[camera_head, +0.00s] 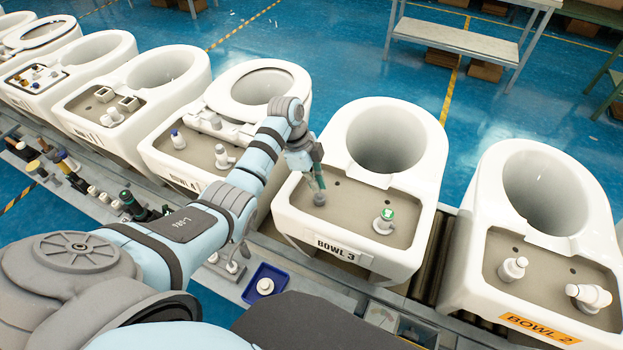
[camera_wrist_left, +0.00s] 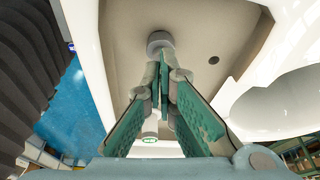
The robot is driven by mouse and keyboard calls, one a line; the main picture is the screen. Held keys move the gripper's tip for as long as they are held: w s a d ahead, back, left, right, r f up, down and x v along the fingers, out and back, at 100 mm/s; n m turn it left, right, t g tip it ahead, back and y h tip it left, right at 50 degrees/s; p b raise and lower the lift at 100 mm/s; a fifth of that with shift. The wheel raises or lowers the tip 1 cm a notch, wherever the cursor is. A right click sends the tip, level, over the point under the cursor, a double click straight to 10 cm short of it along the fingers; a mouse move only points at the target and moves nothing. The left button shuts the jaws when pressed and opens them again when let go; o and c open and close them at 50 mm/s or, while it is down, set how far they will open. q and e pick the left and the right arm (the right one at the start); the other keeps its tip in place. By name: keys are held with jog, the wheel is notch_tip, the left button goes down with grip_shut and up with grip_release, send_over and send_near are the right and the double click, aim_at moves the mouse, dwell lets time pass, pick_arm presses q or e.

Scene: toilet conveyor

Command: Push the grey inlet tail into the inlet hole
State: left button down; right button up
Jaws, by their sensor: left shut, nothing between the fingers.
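The grey inlet tail (camera_head: 319,199) is a short round grey piece on the brown deck of Bowl 3 (camera_head: 406,262), on its left side. The inlet hole itself cannot be seen under it. My left gripper (camera_head: 318,184) is shut and empty, with its fingertips at the top of the tail. In the left wrist view, the tail (camera_wrist_left: 160,41) shows just beyond the closed green-padded fingertips (camera_wrist_left: 160,65). I cannot tell whether they touch it or how deep the tail sits. My right gripper is not in view.
A white fitting with a green top (camera_head: 384,220) stands on the right of the same deck. Bowl 4 (camera_head: 262,86) is left and Bowl 2 (camera_head: 545,185) right on the conveyor. A blue tray (camera_head: 265,286) with a white part lies in front.

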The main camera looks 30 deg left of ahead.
pick_arm(q)
jog(key=shift+b+x, duration=0.35)
jog(key=shift+x, duration=0.55)
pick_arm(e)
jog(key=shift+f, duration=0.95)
pick_arm(q)
jog(key=shift+a+r, duration=0.1)
jog(key=shift+r, duration=0.05)
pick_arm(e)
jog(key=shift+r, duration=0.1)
